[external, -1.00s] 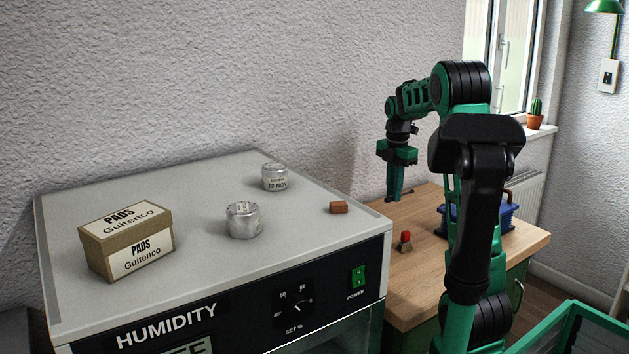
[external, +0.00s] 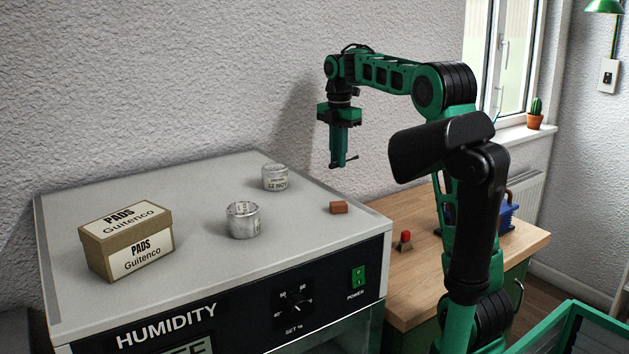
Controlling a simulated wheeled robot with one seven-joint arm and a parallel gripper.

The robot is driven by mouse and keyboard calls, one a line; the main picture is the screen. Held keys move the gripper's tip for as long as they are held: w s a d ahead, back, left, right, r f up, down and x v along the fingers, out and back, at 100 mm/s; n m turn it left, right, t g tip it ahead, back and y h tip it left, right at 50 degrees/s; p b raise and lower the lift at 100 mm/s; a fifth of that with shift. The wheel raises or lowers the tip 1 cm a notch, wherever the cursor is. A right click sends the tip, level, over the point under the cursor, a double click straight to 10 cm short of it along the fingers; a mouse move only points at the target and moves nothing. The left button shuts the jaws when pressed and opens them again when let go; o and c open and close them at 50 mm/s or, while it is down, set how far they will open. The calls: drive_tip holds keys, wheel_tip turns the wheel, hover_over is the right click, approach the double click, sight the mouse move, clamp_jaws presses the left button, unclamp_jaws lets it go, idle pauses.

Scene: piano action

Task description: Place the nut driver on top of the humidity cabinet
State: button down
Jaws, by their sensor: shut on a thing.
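The humidity cabinet (external: 185,235) stands at the left and front, with a flat light-grey top and a black front panel. My gripper (external: 337,163) points down in the air near the cabinet's back right corner. It is shut on the nut driver (external: 349,159), a thin dark tool of which only a small part shows at the fingertips. The rest of the tool is hidden by the fingers. The tool is clear of the cabinet top.
On the cabinet top are a cardboard pads box (external: 127,241), two metal tins (external: 243,220) (external: 275,178) and a small brown block (external: 339,207). A wooden bench (external: 420,290) to the right holds a red-topped button (external: 405,240) and a blue object (external: 507,217). The cabinet top's front middle is clear.

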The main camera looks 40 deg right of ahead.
drive_tip(key=w+a+r+n, duration=0.1)
drive_tip(key=a+r, duration=0.3)
drive_tip(key=a, duration=0.3)
drive_tip(key=a+r+n, duration=0.1)
drive_tip(key=a+r, duration=0.2)
drive_tip(key=a, duration=0.4)
drive_tip(key=s+a+r+n, duration=0.1)
drive_tip(key=s+a, duration=0.1)
drive_tip(key=a, duration=0.4)
drive_tip(key=s+a+r+n, duration=0.1)
drive_tip(key=s+a+n, duration=0.1)
drive_tip(key=a, duration=0.3)
drive_tip(key=s+a+r+n, duration=0.2)
drive_tip(key=a, duration=0.4)
drive_tip(key=shift+s+a, duration=0.35)
drive_tip(key=shift+s, duration=0.05)
drive_tip(key=s+a+r+n, duration=0.3)
drive_tip(key=s+a+n, duration=0.2)
drive_tip(key=s+a, duration=0.6)
drive_tip(key=s+a+r+n, duration=0.35)
drive_tip(key=s+a, duration=0.55)
drive_tip(key=s, duration=0.4)
hover_over(217, 212)
drive_tip(key=shift+n, duration=0.25)
wheel_tip(217, 212, down, 7)
drive_tip(key=shift+r, duration=0.1)
drive_tip(key=shift+f, duration=2.1)
